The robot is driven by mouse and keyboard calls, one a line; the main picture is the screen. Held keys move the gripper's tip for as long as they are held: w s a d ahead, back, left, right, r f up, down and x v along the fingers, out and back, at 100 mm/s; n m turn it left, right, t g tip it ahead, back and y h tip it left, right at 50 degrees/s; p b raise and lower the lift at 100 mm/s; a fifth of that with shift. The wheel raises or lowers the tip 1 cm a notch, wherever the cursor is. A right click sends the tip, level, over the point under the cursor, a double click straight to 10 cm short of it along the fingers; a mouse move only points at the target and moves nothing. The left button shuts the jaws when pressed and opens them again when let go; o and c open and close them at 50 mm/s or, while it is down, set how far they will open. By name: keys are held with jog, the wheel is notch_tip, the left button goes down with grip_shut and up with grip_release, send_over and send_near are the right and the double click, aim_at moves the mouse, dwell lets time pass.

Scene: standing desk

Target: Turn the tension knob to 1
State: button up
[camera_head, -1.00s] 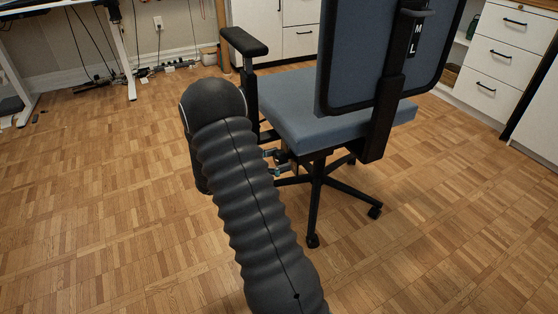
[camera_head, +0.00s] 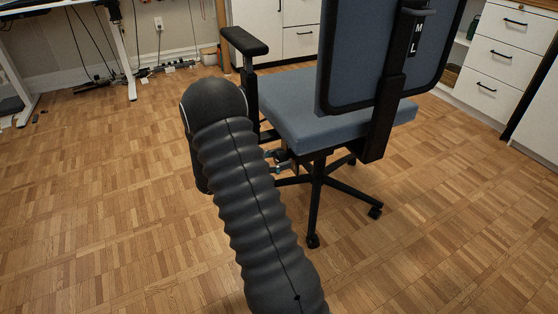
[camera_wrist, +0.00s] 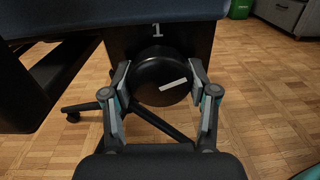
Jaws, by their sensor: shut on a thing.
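The tension knob (camera_wrist: 152,88) is a round black disc under the chair seat in the wrist view. A white mark on its face lies right of its middle, slanting slightly up to the right. A white "1" is printed on the black housing (camera_wrist: 188,38) above the knob. My gripper (camera_wrist: 161,78) has one finger on each side of the knob and is shut on it. In the head view my gripper (camera_head: 280,162) is small beneath the blue-grey chair (camera_head: 340,112), partly hidden by my arm, and the knob cannot be made out.
The seat underside (camera_wrist: 75,18) is close above the gripper. A black chair part slants at left, and the chair's base legs (camera_wrist: 85,108) spread below and behind the knob. The wood floor (camera_head: 110,215) is open at left. White drawers (camera_head: 497,68) stand at right.

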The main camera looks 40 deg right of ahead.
jog(key=m, duration=0.6)
jog(key=shift+b, duration=0.4)
jog(key=m, duration=0.5)
jog(key=shift+w+r, duration=0.1)
jog(key=m, duration=0.5)
jog(key=shift+m, duration=0.4)
jog(key=m, duration=0.6)
jog(key=shift+r, duration=0.1)
jog(key=o, duration=1.2)
jog(key=shift+c, duration=0.2)
jog(key=shift+a, duration=0.1)
